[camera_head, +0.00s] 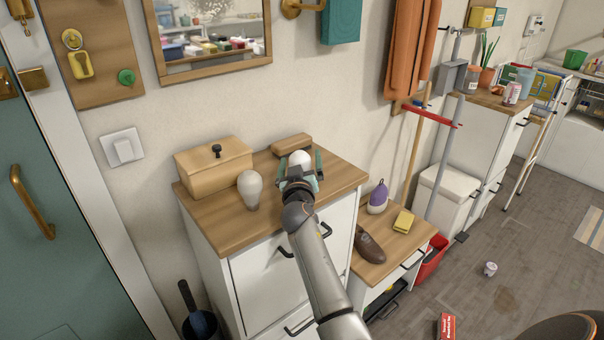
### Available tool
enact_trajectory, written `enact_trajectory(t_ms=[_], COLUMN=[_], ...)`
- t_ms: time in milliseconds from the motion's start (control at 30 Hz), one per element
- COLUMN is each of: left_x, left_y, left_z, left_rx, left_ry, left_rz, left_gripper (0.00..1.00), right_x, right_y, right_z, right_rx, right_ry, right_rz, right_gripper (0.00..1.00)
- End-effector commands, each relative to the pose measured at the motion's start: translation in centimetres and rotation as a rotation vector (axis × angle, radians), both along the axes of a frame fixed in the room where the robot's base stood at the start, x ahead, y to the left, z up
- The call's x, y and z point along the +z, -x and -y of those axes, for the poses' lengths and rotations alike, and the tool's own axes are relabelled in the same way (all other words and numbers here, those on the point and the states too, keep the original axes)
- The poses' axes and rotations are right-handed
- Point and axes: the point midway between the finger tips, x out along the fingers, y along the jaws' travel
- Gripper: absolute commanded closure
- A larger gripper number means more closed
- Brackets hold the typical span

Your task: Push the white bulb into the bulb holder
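A white round bulb top (300,158) shows on the wooden top of the white cabinet, near its back. My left gripper (300,165) is over the cabinet, with its teal fingers apart on either side of this bulb. A small gap seems to show between the bulb and each finger. The gripper hides the bulb's lower part and whatever is under it, so I cannot make out the bulb holder. A second pale bulb-shaped object (250,188) stands upright on the cabinet, left of the gripper. My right gripper is not in view.
A wooden box (214,167) with a dark knob stands at the cabinet's back left. A wooden block (291,144) lies behind the gripper by the wall. A lower bench (383,270) at the right holds a shoe, a yellow sponge and a purple-and-white item. The cabinet's front left top is clear.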

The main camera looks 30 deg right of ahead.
Motion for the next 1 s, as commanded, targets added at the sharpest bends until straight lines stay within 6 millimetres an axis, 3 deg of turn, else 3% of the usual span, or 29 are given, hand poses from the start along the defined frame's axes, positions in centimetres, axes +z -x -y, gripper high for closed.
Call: enact_trajectory(t_ms=[267, 1000], left_x=[0.08, 0.32], left_y=[-0.05, -0.14], left_z=[0.04, 0.18], left_rx=[0.001, -0.001], left_ry=[0.001, 0.004], left_rz=[0.002, 0.007], left_gripper=[1.00, 1.00], right_x=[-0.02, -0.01], right_y=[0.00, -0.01], right_z=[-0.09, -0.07], right_rx=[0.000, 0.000], right_ry=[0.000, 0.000], right_rz=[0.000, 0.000], right_gripper=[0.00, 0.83])
